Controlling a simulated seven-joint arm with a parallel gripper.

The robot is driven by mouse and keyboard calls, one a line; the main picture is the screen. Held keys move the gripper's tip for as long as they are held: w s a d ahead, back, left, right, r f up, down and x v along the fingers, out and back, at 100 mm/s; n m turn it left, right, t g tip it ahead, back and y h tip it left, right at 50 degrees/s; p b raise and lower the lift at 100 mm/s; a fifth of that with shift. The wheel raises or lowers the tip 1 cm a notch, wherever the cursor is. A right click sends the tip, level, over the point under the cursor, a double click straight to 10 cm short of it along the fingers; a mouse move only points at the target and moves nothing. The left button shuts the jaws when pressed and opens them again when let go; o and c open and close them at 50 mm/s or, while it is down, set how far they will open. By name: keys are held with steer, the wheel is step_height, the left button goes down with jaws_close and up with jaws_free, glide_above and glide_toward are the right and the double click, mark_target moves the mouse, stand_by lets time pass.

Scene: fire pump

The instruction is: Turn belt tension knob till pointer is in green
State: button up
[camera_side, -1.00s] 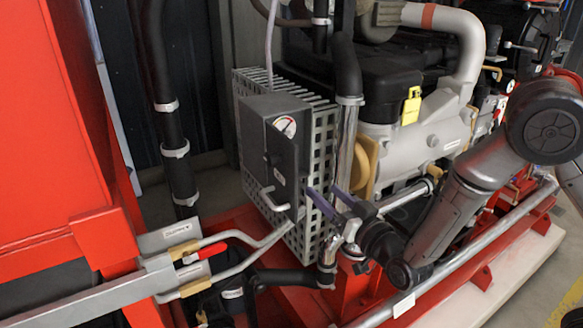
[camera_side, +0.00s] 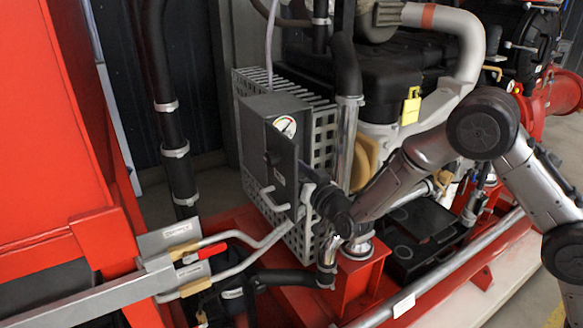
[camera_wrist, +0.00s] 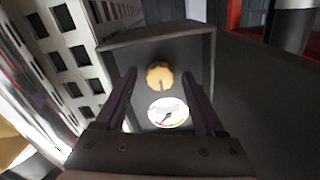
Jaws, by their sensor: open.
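In the wrist view, the tan round knob (camera_wrist: 160,75) sits on a dark panel, with a dark slot or mark on its lower half. A round white gauge (camera_wrist: 168,112) is just below it, with coloured marks along its lower rim. Its dark pointer is too blurred to tell which colour it is at. My gripper (camera_wrist: 159,73) is open, one finger on each side of the knob, with visible gaps. In the side view, my gripper (camera_side: 308,188) is at the right edge of the grey box (camera_side: 258,150), its fingertips hidden. A gauge (camera_side: 285,127) shows on this box.
A perforated metal guard (camera_side: 328,130) stands behind the box and shows at left in the wrist view. A metal handle (camera_side: 266,198) sticks out of the box. Pipes, a red frame (camera_side: 362,280) and the engine (camera_side: 430,125) crowd the right side.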

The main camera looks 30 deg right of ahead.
steer(key=shift+w, duration=0.15)
steer(key=shift+c, duration=0.2)
jaws_close()
steer(key=shift+n, duration=4)
